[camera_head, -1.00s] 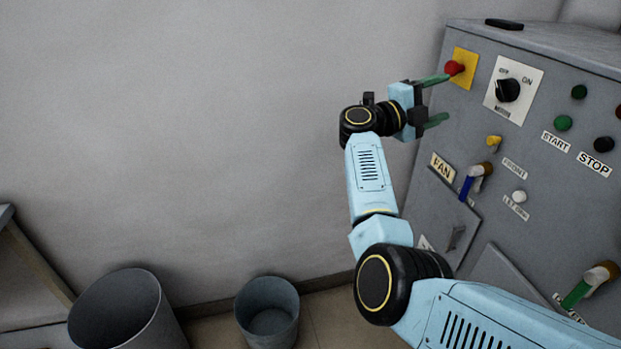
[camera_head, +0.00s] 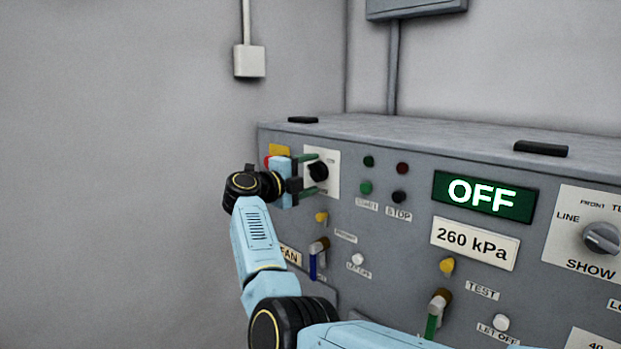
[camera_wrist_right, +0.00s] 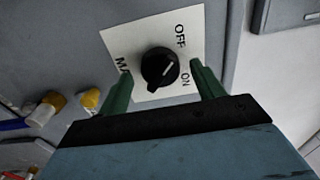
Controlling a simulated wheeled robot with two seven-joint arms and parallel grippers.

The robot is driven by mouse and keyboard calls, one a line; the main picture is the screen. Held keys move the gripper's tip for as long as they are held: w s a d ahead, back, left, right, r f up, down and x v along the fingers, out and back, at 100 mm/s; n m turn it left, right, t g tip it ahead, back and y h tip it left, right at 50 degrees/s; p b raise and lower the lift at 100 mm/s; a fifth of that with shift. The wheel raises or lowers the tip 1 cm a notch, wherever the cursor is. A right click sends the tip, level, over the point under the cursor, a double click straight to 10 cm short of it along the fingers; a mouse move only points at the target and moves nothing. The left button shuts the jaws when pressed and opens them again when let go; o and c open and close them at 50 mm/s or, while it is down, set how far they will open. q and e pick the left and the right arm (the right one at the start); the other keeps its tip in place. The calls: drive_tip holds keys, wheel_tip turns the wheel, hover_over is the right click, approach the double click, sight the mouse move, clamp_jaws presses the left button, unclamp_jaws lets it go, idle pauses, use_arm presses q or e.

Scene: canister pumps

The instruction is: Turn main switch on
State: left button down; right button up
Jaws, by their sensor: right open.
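The main switch is a black rotary knob (camera_head: 319,171) on a white plate on the grey panel's left part. My right gripper (camera_head: 316,174) is open at the switch. In the right wrist view its green fingertips (camera_wrist_right: 158,82) stand on either side of the knob, with a gap on both sides. Whether they reach its depth is hard to tell. My left gripper is not in view.
A red button (camera_head: 267,161) on a yellow plate is partly hidden behind my right gripper. START and STOP buttons (camera_head: 399,197) lie right of the switch. A green display (camera_head: 485,196) reads OFF, above a 260 kPa label (camera_head: 475,244). Valve handles (camera_head: 318,258) project below.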

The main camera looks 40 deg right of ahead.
drive_tip(key=shift+d, duration=0.45)
drive_tip(key=shift+c, duration=0.4)
drive_tip(key=c, duration=0.9)
